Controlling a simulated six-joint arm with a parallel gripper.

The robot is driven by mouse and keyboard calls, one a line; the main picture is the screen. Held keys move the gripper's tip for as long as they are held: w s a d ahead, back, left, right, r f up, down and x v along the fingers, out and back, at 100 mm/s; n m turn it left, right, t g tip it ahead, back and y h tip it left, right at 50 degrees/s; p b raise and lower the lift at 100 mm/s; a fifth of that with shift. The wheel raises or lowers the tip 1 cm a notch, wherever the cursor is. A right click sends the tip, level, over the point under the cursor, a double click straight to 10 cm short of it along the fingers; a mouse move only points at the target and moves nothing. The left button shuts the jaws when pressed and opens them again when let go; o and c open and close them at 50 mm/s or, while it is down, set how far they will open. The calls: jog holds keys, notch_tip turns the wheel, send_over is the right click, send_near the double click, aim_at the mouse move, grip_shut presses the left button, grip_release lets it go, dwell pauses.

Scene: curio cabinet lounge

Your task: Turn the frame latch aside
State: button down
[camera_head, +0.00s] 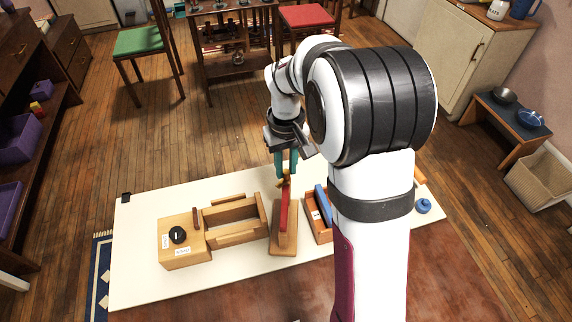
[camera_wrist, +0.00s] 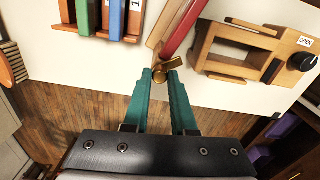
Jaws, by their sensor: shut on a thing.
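The frame latch is a small brass piece (camera_wrist: 168,70) at the end of a wooden stand that holds a red panel (camera_wrist: 184,27). In the head view the red panel (camera_head: 284,212) stands upright on its wooden base (camera_head: 284,242), and the brass latch (camera_head: 284,183) shows at its far end. My gripper (camera_head: 286,176) reaches down to the latch from the far side. In the wrist view my gripper's teal fingers (camera_wrist: 161,76) are closed around the latch, with part of the brass showing between and beyond the tips.
A wooden box with a black knob (camera_head: 178,235) and an open frame (camera_head: 233,219) stand left of the red panel. A tray with blue slabs (camera_head: 318,214) stands close on its right. A blue knobbed item (camera_head: 423,206) lies farther right. The pale board's (camera_head: 140,270) left front is clear.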

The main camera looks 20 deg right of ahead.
aim_at(287, 171)
jog(key=shift+m, duration=0.4)
jog(key=m, duration=0.4)
jog(key=shift+m, duration=2.9)
jog(key=c, duration=0.7)
grip_release()
notch_tip(287, 171, up, 16)
jog(key=shift+f, duration=0.1)
